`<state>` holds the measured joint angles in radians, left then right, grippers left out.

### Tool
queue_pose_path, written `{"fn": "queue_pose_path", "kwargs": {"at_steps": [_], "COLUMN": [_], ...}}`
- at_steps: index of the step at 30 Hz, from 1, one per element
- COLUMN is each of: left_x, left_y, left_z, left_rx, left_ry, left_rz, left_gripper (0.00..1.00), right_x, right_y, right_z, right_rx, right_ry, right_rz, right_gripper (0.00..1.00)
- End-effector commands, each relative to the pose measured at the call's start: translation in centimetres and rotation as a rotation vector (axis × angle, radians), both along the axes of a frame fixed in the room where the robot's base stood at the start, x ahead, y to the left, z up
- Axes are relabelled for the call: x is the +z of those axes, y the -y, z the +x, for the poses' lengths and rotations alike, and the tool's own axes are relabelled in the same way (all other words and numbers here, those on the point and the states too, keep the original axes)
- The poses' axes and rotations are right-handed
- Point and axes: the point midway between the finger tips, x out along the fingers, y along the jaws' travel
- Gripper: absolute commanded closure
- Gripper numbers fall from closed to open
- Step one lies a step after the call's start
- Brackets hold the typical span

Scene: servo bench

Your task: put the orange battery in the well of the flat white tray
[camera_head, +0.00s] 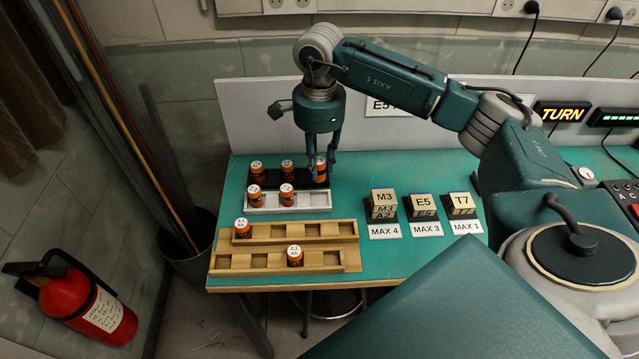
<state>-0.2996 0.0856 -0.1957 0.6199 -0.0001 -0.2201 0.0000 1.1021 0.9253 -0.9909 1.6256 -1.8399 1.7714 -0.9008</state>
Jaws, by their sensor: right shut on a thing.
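The flat white tray (300,208) lies on the green bench with two orange batteries in it, one at its left (255,197) and one near its middle (287,198). Its right end holds no battery. Behind it stands a black tray (272,183) with orange batteries at its left (257,173) and middle (287,172). My right gripper (321,166) points down and is shut on another orange battery (320,172) at the black tray's right end. I cannot tell whether that battery is seated or slightly raised. My left gripper is not in view.
Two wooden trays (345,229) lie in front, each with one orange battery, in the rear one (242,229) and the front one (295,256). Labelled blocks M3 (383,205), E5 (423,206) and T7 (461,205) stand to the right. Bare bench lies between.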

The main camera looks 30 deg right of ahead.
Motion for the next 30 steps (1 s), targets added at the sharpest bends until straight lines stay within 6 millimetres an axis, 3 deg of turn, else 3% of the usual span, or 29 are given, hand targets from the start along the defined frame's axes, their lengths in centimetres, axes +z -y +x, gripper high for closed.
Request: {"fn": "queue_pose_path", "kwargs": {"at_steps": [3, 18, 30], "left_x": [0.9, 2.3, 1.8], "left_y": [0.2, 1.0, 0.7], "left_z": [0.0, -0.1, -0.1], "left_rx": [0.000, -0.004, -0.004], "left_ry": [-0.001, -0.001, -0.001], "left_rz": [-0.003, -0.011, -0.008], "left_gripper": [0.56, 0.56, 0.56], "right_x": [-2.5, -8.5, -9.3], "right_y": [0.0, 0.0, 0.0], "right_z": [-0.1, 0.0, 0.0], "right_rx": [-0.001, -0.002, -0.001], "right_ry": [-0.005, -0.001, 0.001], "right_rz": [0.000, 0.000, 0.000], "right_gripper": [1.00, 1.00, 1.00]}}
